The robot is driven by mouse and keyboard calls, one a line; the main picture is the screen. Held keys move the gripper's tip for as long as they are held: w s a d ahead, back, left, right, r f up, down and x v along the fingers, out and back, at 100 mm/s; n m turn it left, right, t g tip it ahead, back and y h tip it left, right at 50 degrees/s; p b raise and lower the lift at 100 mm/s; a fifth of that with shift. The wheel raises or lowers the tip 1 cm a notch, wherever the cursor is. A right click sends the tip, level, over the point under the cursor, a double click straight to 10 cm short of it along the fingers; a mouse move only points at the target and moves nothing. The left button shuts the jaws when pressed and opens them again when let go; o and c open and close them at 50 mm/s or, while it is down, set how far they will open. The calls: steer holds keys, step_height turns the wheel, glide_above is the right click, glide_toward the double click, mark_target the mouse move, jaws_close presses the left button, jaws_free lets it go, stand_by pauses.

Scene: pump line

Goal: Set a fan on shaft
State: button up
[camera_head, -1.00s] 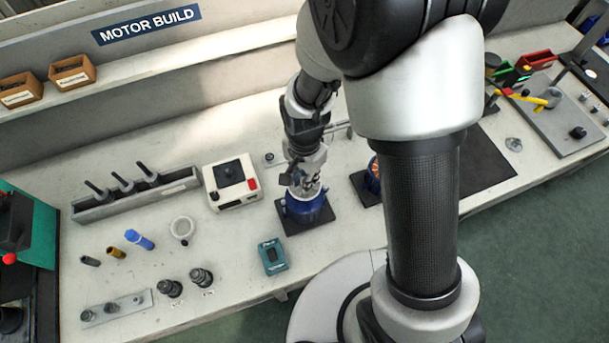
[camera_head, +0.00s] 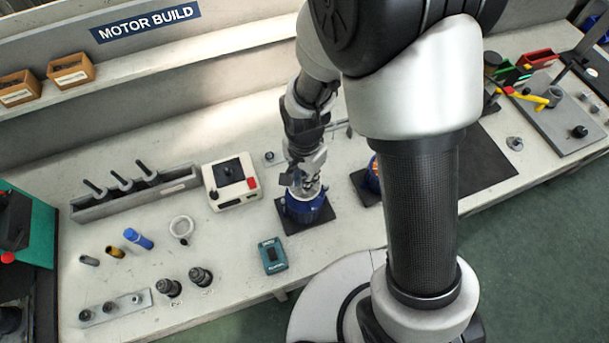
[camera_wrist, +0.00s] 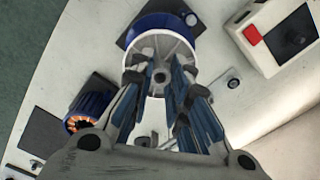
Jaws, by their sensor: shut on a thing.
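A blue motor housing (camera_head: 306,212) stands on a black mat (camera_head: 283,222) at the middle of the bench. It also shows at the top of the wrist view (camera_wrist: 150,21). My gripper (camera_head: 305,191) points down at its top. In the wrist view my gripper (camera_wrist: 162,75) is shut on a pale round fan (camera_wrist: 161,41), which lies across the housing's top end. The fingers hide much of the fan. I cannot tell whether the fan touches the housing or how its bore sits on the shaft, which is hidden.
A second blue motor with orange windings (camera_wrist: 88,110) stands close by on another mat (camera_wrist: 40,133). A white control box with a red button (camera_head: 232,184) is left of the housing. A teal device (camera_head: 272,256) lies in front. A grey rack (camera_head: 135,190) stands farther left.

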steer(key=shift+f+b, duration=0.3)
steer(key=shift+f, duration=0.15)
steer(key=o, duration=0.9)
steer(key=shift+o, duration=0.3)
steer(key=shift+o, duration=0.8)
steer(key=shift+r, duration=0.1)
step_height(320, 180, up, 8)
steer(key=p, duration=0.6)
